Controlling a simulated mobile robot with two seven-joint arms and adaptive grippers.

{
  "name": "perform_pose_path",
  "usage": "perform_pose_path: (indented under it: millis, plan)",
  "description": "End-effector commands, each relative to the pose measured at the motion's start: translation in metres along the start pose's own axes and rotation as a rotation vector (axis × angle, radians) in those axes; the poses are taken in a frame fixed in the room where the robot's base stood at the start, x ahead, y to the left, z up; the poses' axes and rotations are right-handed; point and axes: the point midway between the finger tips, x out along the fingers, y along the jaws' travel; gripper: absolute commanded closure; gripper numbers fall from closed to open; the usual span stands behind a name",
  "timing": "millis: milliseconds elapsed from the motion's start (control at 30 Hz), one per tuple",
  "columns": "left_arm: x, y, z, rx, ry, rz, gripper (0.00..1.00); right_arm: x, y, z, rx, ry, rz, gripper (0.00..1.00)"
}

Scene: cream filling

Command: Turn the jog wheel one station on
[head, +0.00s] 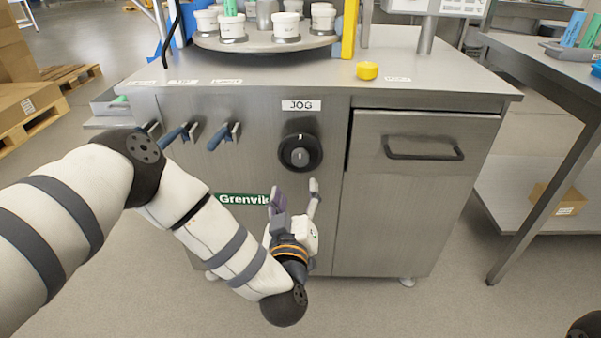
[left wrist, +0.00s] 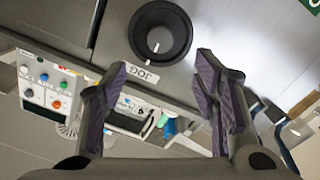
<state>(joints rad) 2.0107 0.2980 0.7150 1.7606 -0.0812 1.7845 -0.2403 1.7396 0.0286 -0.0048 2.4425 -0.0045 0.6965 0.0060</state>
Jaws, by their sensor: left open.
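The jog wheel (head: 300,152) is a black round knob with a white mark, on the grey cabinet front under a JOG label (head: 301,106). In the head view its white mark stands about upright. My left gripper (head: 296,190) is open and empty, below the wheel and apart from it, fingers pointing up. In the left wrist view the wheel (left wrist: 160,35) shows beyond the spread fingers (left wrist: 160,85), with the JOG label (left wrist: 142,73) beside it. My right gripper is out of view.
A round turntable (head: 265,42) with several white cups stands on the cabinet top, near a yellow button (head: 367,70). Blue-handled levers (head: 222,136) stick out left of the wheel. A drawer with a handle (head: 424,152) is to its right. A steel table (head: 560,75) stands at far right.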

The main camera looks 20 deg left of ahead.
Motion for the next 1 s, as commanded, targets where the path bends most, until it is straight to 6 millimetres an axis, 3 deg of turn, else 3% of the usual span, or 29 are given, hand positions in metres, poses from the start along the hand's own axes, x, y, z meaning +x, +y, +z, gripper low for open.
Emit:
perform_pose_path:
  millis: [400,600,833,1000]
  plan:
    - [0.095,-0.001,0.002,0.002,-0.002,-0.001,0.46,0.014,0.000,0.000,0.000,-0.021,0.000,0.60]
    - [0.113,0.000,0.001,0.002,-0.004,0.001,0.46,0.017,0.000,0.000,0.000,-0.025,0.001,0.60]
    - [0.113,0.001,0.001,0.002,-0.005,0.002,0.46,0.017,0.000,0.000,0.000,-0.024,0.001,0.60]
    - [0.113,0.000,0.001,0.002,-0.005,0.002,0.84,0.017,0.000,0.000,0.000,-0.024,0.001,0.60]
